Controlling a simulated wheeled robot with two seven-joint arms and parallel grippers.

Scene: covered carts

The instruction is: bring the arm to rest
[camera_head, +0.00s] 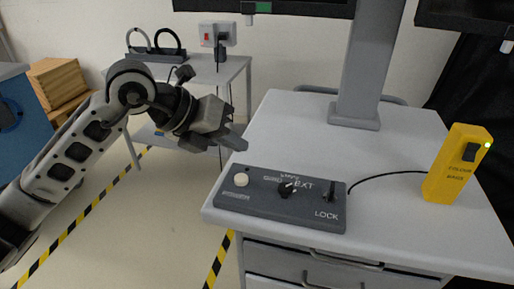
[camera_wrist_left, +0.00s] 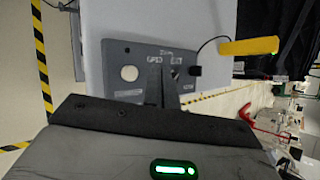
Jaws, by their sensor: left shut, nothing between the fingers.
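My left arm comes in from the left in the head view. Its gripper (camera_head: 236,137) is shut and empty, above the cart's left edge and behind the control box. In the left wrist view the closed fingers (camera_wrist_left: 163,82) overlap part of the box. The dark grey control box (camera_head: 262,205) lies on the cart top near its front left corner. It has a white button (camera_head: 241,179), a black knob (camera_head: 287,190) and a small lever or key (camera_head: 329,192) by the word LOCK. The box also shows in the left wrist view (camera_wrist_left: 118,60). My right gripper is not in view.
A yellow device (camera_head: 452,170) with a green light stands on the right of the cart top (camera_head: 400,125), its black cable running to the box. A grey post (camera_head: 366,70) rises at the back. A smaller table (camera_head: 215,72) stands behind left. The cart's middle is clear.

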